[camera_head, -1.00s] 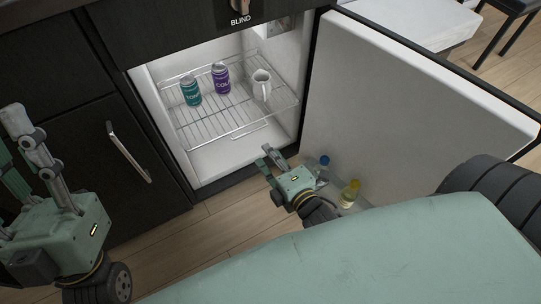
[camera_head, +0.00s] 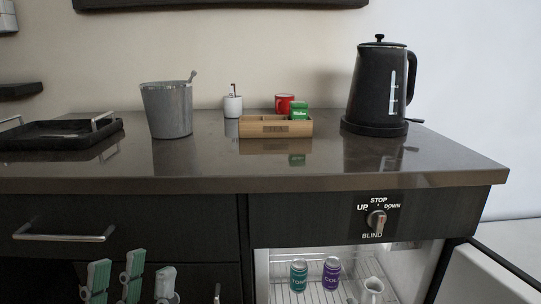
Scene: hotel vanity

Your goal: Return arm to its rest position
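My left gripper (camera_head: 132,276) shows at the bottom left, in front of the dark drawer fronts. Its green and grey fingers point up and stand apart, with nothing between them. Its base and arm are below the picture edge. My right gripper is out of view.

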